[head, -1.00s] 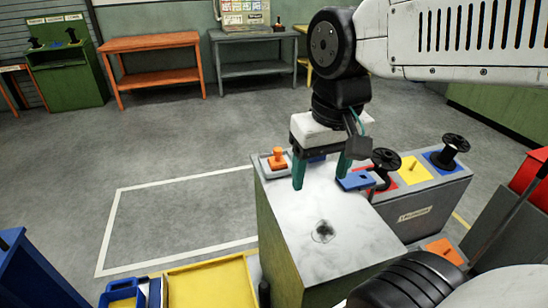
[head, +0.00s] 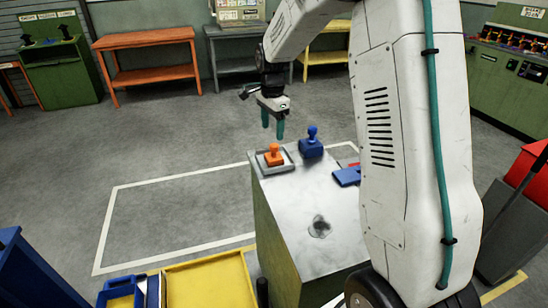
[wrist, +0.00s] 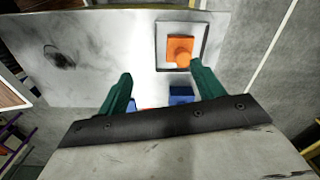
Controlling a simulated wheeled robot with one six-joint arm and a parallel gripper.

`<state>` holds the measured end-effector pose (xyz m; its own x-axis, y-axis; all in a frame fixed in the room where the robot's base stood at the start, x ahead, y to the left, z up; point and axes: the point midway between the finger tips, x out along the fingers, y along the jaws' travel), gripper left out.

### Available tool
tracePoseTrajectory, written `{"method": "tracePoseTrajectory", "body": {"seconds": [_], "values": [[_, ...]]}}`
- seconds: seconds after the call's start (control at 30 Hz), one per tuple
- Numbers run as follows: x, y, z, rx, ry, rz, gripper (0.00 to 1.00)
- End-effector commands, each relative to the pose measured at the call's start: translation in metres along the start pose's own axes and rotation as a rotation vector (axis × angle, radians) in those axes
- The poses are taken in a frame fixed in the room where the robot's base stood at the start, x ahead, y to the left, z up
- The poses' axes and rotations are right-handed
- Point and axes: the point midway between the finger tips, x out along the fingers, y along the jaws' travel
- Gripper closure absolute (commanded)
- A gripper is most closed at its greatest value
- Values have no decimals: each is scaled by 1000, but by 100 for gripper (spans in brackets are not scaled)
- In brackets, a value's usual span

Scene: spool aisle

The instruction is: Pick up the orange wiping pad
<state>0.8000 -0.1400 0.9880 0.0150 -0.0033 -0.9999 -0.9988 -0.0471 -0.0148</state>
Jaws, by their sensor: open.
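The orange wiping pad (head: 273,156), a square base with an upright knob, sits in a shallow grey tray (head: 285,167) at the far left corner of the marble-topped cabinet. It also shows in the wrist view (wrist: 180,50), in its tray beyond the right finger. My gripper (head: 272,128) is open and empty, with green fingers pointing down. In the wrist view the gap between my fingers (wrist: 160,95) lies over the worktop near the tray.
A blue knobbed block (head: 311,146) stands right of the tray, and a flat blue piece (head: 346,176) lies nearer. A dark smudge (head: 320,227) marks the worktop (head: 290,215). A yellow tray (head: 210,285) is at front left. Floor to the left is clear.

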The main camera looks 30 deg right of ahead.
Motion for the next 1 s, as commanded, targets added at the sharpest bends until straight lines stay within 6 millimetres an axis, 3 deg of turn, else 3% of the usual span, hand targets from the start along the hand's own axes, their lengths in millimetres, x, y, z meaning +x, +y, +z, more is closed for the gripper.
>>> {"method": "tracePoseTrajectory", "body": {"seconds": [0.1, 0.3, 0.73, 1.0], "values": [[33, -22, -15, 119, -2, 11, 33], [62, -40, -29, 231, -2, 15, 33], [104, -41, -32, 249, -3, 17, 33], [142, -39, -33, 248, -3, 18, 33]]}}
